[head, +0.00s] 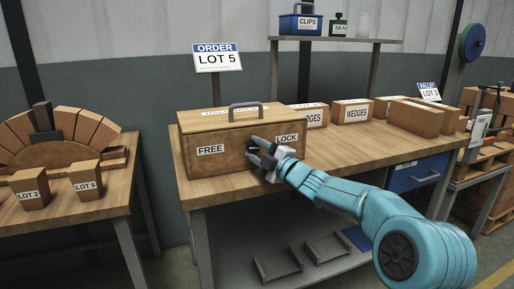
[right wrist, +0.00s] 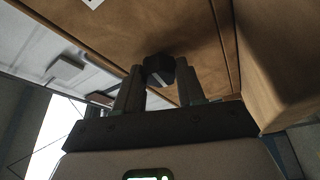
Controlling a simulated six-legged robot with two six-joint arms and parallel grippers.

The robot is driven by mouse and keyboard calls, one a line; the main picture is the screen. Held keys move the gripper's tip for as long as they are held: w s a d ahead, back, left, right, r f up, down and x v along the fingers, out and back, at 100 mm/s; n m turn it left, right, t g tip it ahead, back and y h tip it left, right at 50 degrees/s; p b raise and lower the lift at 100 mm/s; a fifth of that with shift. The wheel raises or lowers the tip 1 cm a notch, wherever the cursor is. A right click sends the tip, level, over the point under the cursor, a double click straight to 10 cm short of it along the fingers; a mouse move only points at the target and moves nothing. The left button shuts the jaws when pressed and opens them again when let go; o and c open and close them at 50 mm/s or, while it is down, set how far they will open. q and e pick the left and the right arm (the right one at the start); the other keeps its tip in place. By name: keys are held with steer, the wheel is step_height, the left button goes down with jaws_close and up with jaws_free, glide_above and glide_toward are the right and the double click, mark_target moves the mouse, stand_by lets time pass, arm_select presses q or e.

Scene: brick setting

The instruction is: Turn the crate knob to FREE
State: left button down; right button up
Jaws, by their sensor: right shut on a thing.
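The wooden crate (head: 232,165) sits on the bench in the head view, with a grey handle on its lid. Its front carries a FREE label (head: 210,150) on the left and a LOCK label (head: 286,139) on the right. My right gripper (head: 256,150) is at the crate front between the labels and mostly hides the knob there. In the right wrist view the dark knob (right wrist: 159,67) with a pale pointer line sits between the fingers of my right gripper (right wrist: 160,80), which is shut on it. I cannot tell which label the pointer faces. My left gripper is out of view.
The order sign (head: 217,57) reading LOT 5 stands behind the crate. WEDGES boxes (head: 352,111) stand to its right on the bench (head: 330,150). A shelf above holds a blue CLIPS bin (head: 302,25). The left table (head: 75,215) holds a brick arch and LOT blocks.

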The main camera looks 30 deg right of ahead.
steer(key=shift+n, duration=0.4)
steer(key=o, duration=1.1)
steer(key=shift+c, duration=0.2)
steer(key=s+d+f, duration=0.2)
steer(key=s, duration=1.4)
steer(key=shift+d, duration=0.1)
